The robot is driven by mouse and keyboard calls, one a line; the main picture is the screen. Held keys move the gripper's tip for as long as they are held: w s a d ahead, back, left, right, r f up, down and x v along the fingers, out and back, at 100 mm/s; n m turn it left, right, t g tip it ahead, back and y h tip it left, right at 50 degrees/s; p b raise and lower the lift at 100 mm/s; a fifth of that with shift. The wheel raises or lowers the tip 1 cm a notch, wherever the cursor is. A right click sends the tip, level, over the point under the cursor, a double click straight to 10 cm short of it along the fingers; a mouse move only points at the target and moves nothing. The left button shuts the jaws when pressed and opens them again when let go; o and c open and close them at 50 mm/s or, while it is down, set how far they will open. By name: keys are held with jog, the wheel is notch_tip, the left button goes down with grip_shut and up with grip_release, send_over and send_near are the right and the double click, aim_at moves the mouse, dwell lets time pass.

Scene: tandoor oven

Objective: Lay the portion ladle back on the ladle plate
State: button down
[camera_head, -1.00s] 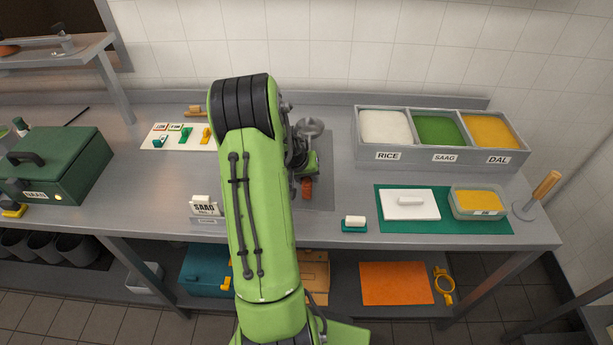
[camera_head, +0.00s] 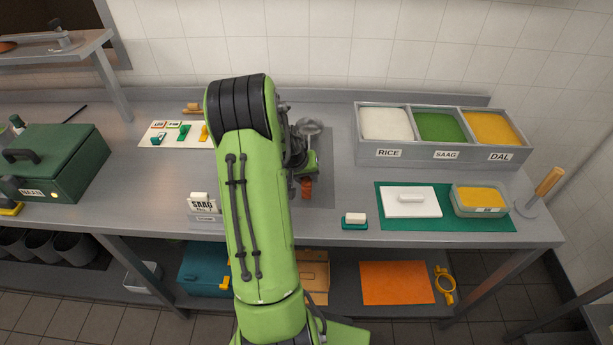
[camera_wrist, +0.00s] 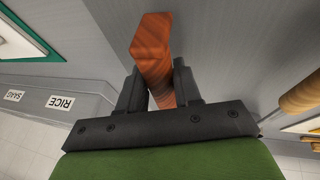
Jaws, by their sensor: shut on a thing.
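The portion ladle has a brown-orange handle (camera_head: 306,188) and a round metal bowl (camera_head: 310,127). My gripper (camera_wrist: 158,88) is shut on the handle, which shows between the two fingers in the wrist view (camera_wrist: 152,45). In the head view my arm hides much of the gripper (camera_head: 305,165). The bowl points toward the back wall. A flat darker grey rectangle (camera_head: 324,198) lies on the counter below the ladle; I cannot tell for sure whether it is the ladle plate. Whether the ladle touches it is unclear.
A bin with rice (camera_head: 386,124), saag and dal stands at the back right. A green mat (camera_head: 450,224) holds a white lidded box and a yellow-filled tub. The counter between rectangle and mat is mostly clear.

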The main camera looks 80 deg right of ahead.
jog(key=shift+f, duration=0.1)
jog(key=shift+f+b, duration=0.45)
jog(key=shift+b, duration=0.2)
grip_release()
jog(key=shift+w+a, duration=0.1)
dwell(0.6)
jog(key=shift+w+a+r+p, duration=0.2)
jog(key=shift+r+p, duration=0.25)
jog(key=shift+r, duration=0.2)
jog(key=s+p+v, duration=0.1)
jog(key=p+v, duration=0.3)
jog(key=v, duration=0.3)
jog(key=shift+w+r, duration=0.25)
jog(key=shift+w, duration=0.1)
